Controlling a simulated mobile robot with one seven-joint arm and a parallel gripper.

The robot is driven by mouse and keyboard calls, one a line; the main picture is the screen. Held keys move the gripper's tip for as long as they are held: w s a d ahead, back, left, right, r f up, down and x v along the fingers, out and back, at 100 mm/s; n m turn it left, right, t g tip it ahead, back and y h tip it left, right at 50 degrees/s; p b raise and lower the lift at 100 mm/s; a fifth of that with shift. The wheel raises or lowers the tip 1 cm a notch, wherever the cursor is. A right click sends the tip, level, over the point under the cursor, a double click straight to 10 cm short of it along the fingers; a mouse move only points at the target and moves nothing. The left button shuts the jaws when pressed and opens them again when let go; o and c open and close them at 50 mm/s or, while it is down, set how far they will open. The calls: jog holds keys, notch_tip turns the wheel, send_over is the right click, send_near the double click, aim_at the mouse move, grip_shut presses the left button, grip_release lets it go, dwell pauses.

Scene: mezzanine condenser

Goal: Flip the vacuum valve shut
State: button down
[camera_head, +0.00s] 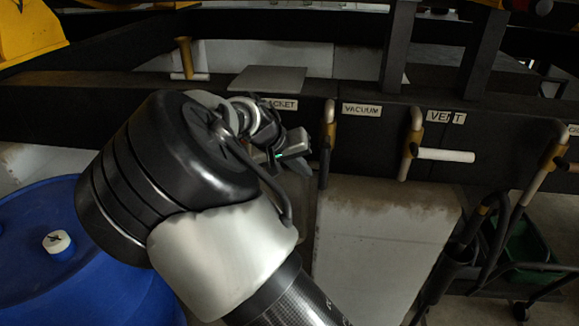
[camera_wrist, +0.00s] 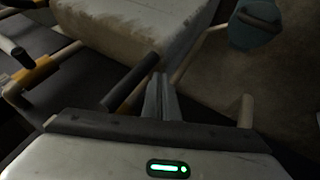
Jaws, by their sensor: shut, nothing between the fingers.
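The VACUUM label (camera_head: 361,110) is on the dark beam. Just left of it is a brass-coloured valve (camera_head: 329,112) on a bent pipe, which I take as the vacuum valve. A dark, narrow piece (camera_head: 324,165) hangs below it, possibly its handle; my gripper partly crowds this spot. My gripper (camera_head: 298,150) is close on the left of that valve, its fingertips not clear there. In the wrist view my gripper (camera_wrist: 160,85) has its fingers together and empty, beside a dark slanted bar (camera_wrist: 131,82). Whether they touch cannot be told.
Right of it, a vent valve (camera_head: 411,145) has a white handle (camera_head: 445,155) pointing right, near the VENT label (camera_head: 446,117). A blue drum (camera_head: 40,220) stands at left. A stained pale block (camera_head: 380,240) is below the beam. A dark cart (camera_head: 520,250) stands at right.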

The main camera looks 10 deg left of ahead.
aim_at(325, 175)
jog(key=shift+w+d, duration=0.1)
jog(key=shift+d, duration=0.65)
jog(key=shift+d+f+h+p, duration=0.15)
jog(key=shift+d+h+p, duration=0.2)
jog(key=shift+h, duration=0.15)
jog(key=d+h, duration=0.1)
jog(key=d+n+h, duration=0.1)
jog(key=h, duration=0.1)
jog(key=shift+d+f+p, duration=0.1)
jog(key=shift+f+p, duration=0.25)
jog(key=shift+p, duration=0.05)
jog(key=d+r+n+t+h+b, duration=0.2)
jog(key=d+r+n+t+h, duration=0.2)
jog(key=h, duration=0.7)
jog(key=shift+d+n+t, duration=0.7)
jog(key=shift+d+n, duration=0.6)
jog(key=shift+d, duration=0.45)
jog(key=shift+r, duration=0.2)
jog(key=shift+f, duration=0.1)
